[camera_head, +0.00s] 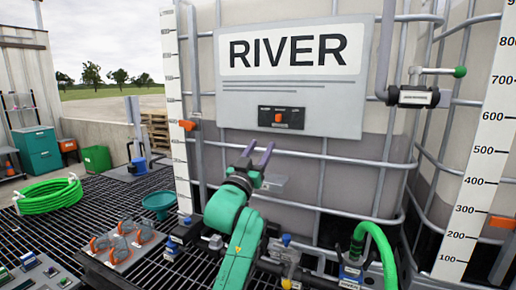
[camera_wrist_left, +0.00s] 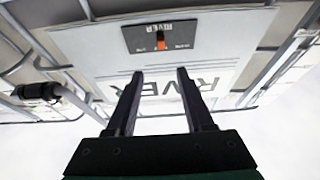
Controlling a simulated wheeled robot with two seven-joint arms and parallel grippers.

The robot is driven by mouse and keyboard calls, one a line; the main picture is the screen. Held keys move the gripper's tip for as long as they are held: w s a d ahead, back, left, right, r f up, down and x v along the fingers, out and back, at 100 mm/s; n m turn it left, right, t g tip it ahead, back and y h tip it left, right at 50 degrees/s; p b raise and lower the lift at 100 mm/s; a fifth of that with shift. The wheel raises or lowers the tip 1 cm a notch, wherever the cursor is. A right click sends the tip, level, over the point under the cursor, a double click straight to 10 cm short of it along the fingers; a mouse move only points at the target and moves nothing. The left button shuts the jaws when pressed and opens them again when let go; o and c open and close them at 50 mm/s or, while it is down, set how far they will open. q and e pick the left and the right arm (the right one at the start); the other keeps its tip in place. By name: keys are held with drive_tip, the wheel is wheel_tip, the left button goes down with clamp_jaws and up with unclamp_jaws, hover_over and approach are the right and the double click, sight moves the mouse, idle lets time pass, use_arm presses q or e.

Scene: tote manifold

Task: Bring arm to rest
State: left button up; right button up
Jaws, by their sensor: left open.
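My left gripper (camera_head: 258,156) is open and empty at the middle of the head view, on the end of my green arm. Its two dark fingers point up toward the front of the large tote (camera_head: 345,180) marked RIVER, below the sign's small switch panel (camera_head: 281,118). In the left wrist view the two fingers (camera_wrist_left: 158,90) stand apart with nothing between them. The RIVER sign (camera_wrist_left: 90,50) and the switch panel with its orange knob (camera_wrist_left: 160,40) show upside down beyond them. I cannot tell the exact gap to the tote. My right gripper is not in view.
A caged tote fills the right, with a pipe valve (camera_head: 414,97) and a green hose (camera_head: 378,245) low down. Valves (camera_head: 287,252) stand near my arm.

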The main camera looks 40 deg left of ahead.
use_arm(q)
drive_tip(key=s+d+f+m+g+h, duration=0.15)
drive_tip(key=d+f+g, duration=0.25)
drive_tip(key=f, duration=0.8)
drive_tip(key=d+f+m+g+h, duration=0.1)
drive_tip(key=d+f+g+h, duration=0.2)
drive_tip(key=f, duration=1)
drive_tip(key=s+d+f+m+g+h, duration=0.1)
drive_tip(key=s+d+f+g, duration=0.45)
drive_tip(key=s+f, duration=0.5)
drive_tip(key=s+d+f+m+g+h, duration=0.15)
drive_tip(key=s+d+f+g, duration=0.4)
drive_tip(key=s+f, duration=0.55)
wheel_tip(320, 180, down, 21)
drive_tip(key=s+a+g, duration=0.1)
drive_tip(key=s+g, duration=0.1)
drive_tip(key=s, duration=0.1)
drive_tip(key=s+a+f, duration=0.3)
drive_tip(key=s+f, duration=1.2)
drive_tip(key=s, duration=0.1)
drive_tip(key=shift+s+f+m+g+y, duration=0.2)
drive_tip(key=shift+f+m+g+y, duration=0.1)
drive_tip(key=shift+g+y, duration=0.1)
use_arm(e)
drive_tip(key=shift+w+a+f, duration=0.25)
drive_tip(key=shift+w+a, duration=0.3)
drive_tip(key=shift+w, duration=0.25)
